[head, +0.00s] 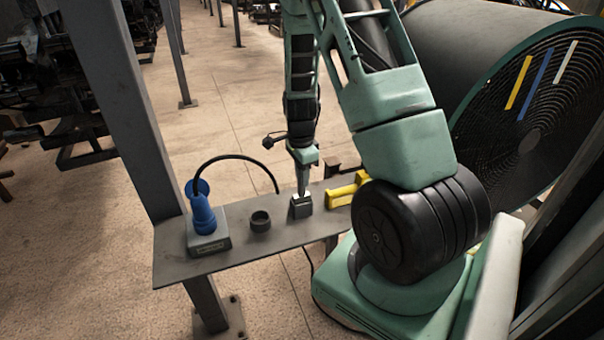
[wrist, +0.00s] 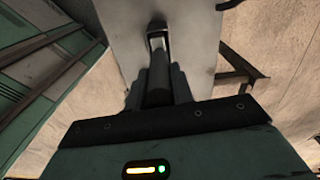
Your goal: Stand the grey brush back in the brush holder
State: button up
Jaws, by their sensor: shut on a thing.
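My gripper (head: 303,180) points down over the shelf. In the wrist view its fingers (wrist: 157,92) are closed on a dark grey rounded piece, which I take to be the grey brush (wrist: 158,72). The brush looks roughly upright, its lower end hidden. A small dark grey box-like piece (head: 301,209) sits on the shelf directly under the fingertips; it may be the brush holder. In the wrist view a pale-edged dark shape (wrist: 157,32) shows just beyond the brush. I cannot tell whether the brush is inside the holder or only above it.
The narrow grey shelf (head: 205,268) also carries a dark round cup (head: 261,222), a blue tool on a grey base (head: 204,219) with a black cable, and a yellow item (head: 343,194). A steel post (head: 122,100) rises at left. A large drum (head: 500,90) stands at right.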

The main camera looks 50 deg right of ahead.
jog(key=shift+f, duration=0.15)
jog(key=o, duration=1.1)
jog(key=shift+c, duration=0.2)
notch_tip(320, 180, up, 18)
jog(key=b, duration=0.2)
jog(key=shift+a+f, duration=0.2)
jog(key=shift+f, duration=0.05)
jog(key=shift+w, duration=0.1)
